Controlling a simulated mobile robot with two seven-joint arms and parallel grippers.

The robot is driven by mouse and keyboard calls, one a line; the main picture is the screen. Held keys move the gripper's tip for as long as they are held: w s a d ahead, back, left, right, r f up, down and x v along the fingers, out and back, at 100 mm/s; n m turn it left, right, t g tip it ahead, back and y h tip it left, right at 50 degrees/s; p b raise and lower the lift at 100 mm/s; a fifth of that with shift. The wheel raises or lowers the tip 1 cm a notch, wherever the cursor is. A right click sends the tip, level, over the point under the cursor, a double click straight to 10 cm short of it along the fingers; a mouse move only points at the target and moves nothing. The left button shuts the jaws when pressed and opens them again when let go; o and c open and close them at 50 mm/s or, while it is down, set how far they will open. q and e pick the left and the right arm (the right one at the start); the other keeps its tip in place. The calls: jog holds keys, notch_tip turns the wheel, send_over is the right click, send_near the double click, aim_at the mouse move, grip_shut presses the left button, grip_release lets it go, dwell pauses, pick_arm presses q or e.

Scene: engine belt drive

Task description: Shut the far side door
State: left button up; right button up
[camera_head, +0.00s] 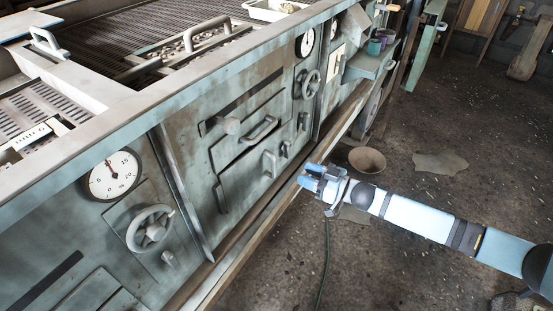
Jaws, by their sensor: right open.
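A long grey-green machine (100,245) runs from the near left to the far right. At its far end, a narrow green upright panel (425,45) stands out beyond the machine front; it may be the far side door, standing open, but I cannot tell for sure. A worn panel (240,150) with a bar handle (262,130) and knobs is set in the machine's front and looks flush. My right gripper (308,178) is open and empty, beside the machine's lower front rail, well short of the green panel. My left gripper is out of view.
A handwheel (149,229) and a dial (112,176) protrude from the machine front. Open floor (470,110) stretches to the right.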

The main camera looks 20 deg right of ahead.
aim_at(274, 161)
jog(key=b+x, duration=0.1)
jog(key=x, duration=1)
jog(key=shift+w, duration=0.1)
grip_shut()
